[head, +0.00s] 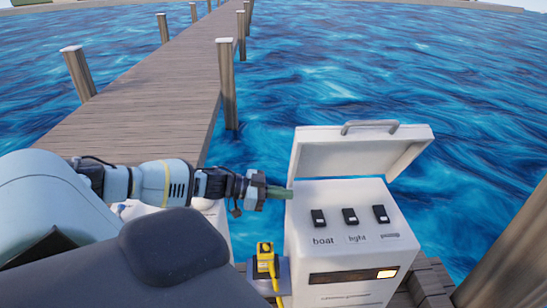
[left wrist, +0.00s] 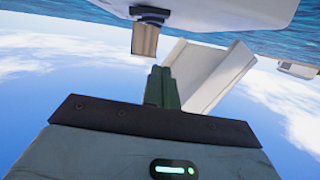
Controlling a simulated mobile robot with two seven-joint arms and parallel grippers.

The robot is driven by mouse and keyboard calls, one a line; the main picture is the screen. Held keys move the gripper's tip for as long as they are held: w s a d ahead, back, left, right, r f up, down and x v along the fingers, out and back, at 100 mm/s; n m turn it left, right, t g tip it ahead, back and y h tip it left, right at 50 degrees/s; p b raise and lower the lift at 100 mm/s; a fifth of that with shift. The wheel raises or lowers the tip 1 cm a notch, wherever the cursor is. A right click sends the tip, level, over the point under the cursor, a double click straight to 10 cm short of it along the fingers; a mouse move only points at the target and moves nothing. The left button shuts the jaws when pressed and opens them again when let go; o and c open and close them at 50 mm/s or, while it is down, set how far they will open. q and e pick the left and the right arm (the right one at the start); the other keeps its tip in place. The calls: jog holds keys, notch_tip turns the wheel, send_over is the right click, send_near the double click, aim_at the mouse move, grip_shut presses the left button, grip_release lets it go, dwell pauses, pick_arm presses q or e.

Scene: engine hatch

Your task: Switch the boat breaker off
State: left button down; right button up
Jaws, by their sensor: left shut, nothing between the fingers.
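A white box (head: 345,262) with its lid (head: 358,155) raised carries a row of black switches. The boat breaker (head: 318,217) is the leftmost, above the printed word "boat". The light switch (head: 350,215) is in the middle and a third switch (head: 381,213) is on the right. Whether each is on or off is too small to tell. My left gripper (head: 282,192) is shut and empty, with its green fingertips at the box's upper left edge, left of and behind the boat breaker. I cannot tell if they touch the box. Its shut fingers (left wrist: 162,85) also show in the left wrist view.
A yellow fitting (head: 265,258) stands just left of the box. The raised lid stands behind the switches. A wooden pier (head: 150,110) with posts runs back over open water, and a thick post (head: 515,255) rises at the right. The space above the switches is clear.

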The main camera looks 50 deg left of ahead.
pick_arm(q)
jog(key=shift+v, duration=1.25)
pick_arm(e)
jog(key=shift+w+a+r, duration=0.15)
jog(key=shift+w+r, duration=0.2)
jog(key=shift+w, duration=0.1)
pick_arm(q)
jog(key=shift+w+a, duration=0.1)
